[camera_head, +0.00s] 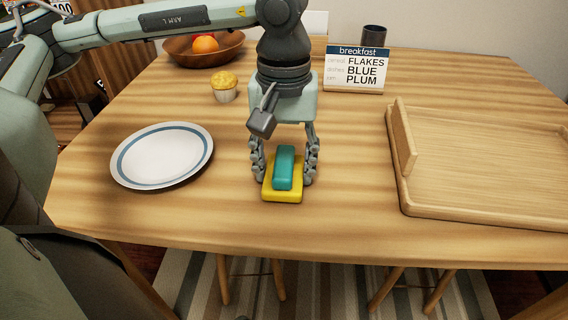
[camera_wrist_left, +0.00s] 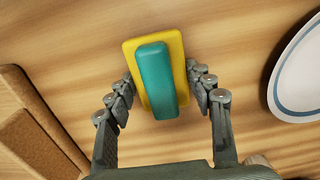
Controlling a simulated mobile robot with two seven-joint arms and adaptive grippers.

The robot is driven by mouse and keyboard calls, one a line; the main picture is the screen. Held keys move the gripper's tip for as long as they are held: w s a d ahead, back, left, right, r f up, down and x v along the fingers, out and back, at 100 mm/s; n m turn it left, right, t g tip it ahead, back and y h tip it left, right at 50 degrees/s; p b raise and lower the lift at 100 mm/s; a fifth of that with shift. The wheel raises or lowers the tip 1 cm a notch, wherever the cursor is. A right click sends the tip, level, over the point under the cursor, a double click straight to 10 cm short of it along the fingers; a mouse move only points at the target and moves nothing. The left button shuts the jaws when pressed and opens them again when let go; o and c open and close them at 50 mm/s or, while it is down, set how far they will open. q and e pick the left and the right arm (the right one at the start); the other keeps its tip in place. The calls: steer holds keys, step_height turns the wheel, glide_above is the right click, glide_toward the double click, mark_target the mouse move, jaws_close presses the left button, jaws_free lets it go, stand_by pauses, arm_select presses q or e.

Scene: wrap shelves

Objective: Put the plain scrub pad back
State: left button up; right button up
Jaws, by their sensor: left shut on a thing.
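A yellow scrub pad (camera_head: 283,195) with a teal block-shaped grip (camera_head: 284,167) on top is at the near middle of the table. In the left wrist view the yellow pad (camera_wrist_left: 176,48) and its teal grip (camera_wrist_left: 156,80) lie between the fingers. My left gripper (camera_head: 284,172) points down over the pad and is shut on it, one finger at each side. I cannot tell whether the pad's underside touches the table. My right gripper is not in view.
A white plate (camera_head: 162,155) with a blue ring is left of the pad. A wooden tray (camera_head: 480,219) with an upright block (camera_head: 404,140) is at right. A muffin (camera_head: 224,86), fruit bowl (camera_head: 181,54), breakfast sign (camera_head: 356,68) and dark cup (camera_head: 374,36) stand farther back.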

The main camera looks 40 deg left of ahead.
mark_target(284, 160)
arm_select(q)
steer(key=shift+f, duration=0.15)
steer(key=o, duration=1.1)
steer(key=shift+r, duration=0.6)
step_height(284, 160, up, 10)
steer(key=shift+f+p, duration=0.1)
steer(key=shift+p, duration=0.25)
steer(key=shift+r, duration=0.7)
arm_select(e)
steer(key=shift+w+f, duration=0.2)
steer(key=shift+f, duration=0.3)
